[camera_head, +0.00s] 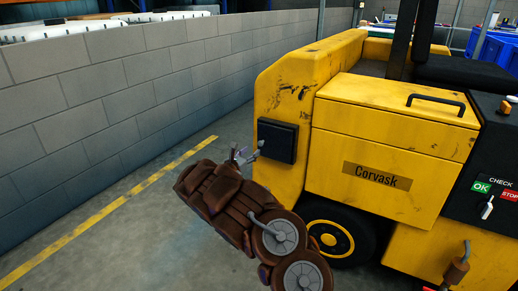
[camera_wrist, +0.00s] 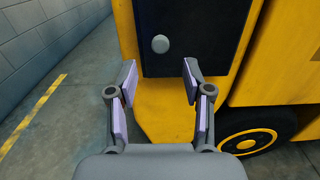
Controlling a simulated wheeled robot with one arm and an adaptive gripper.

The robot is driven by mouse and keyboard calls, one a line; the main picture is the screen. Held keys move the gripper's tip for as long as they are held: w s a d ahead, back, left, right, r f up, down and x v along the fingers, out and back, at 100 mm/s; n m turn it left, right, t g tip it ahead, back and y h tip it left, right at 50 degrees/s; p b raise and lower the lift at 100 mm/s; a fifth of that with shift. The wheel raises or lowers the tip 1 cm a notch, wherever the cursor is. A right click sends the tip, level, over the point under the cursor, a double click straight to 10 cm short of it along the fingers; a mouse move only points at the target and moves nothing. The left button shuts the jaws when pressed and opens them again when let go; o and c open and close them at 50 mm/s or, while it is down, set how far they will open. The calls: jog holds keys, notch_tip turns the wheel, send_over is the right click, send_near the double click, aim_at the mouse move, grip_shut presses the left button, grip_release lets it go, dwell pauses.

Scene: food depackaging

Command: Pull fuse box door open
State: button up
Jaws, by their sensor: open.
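The fuse box (camera_head: 278,141) is a small black box on the yellow side of the vehicle in the head view. Its black door (camera_wrist: 190,30) faces my gripper in the wrist view and looks shut. A round grey knob (camera_wrist: 160,44) sits on the door. My gripper (camera_wrist: 160,78) is open and empty, its two fingers spread below the knob in the picture. In the head view my gripper (camera_head: 244,155) is just left of the box, near the knob. I cannot tell whether the fingers touch the door.
The yellow vehicle (camera_head: 390,135) carries a front panel with a black handle (camera_head: 436,104) and a control panel (camera_head: 487,190) at right. A grey block wall (camera_head: 120,90) stands at left. The floor between wall and vehicle, with a yellow line (camera_head: 115,205), is free.

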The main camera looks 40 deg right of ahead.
aim_at(260, 144)
jog(key=shift+x, duration=3.8)
grip_shut()
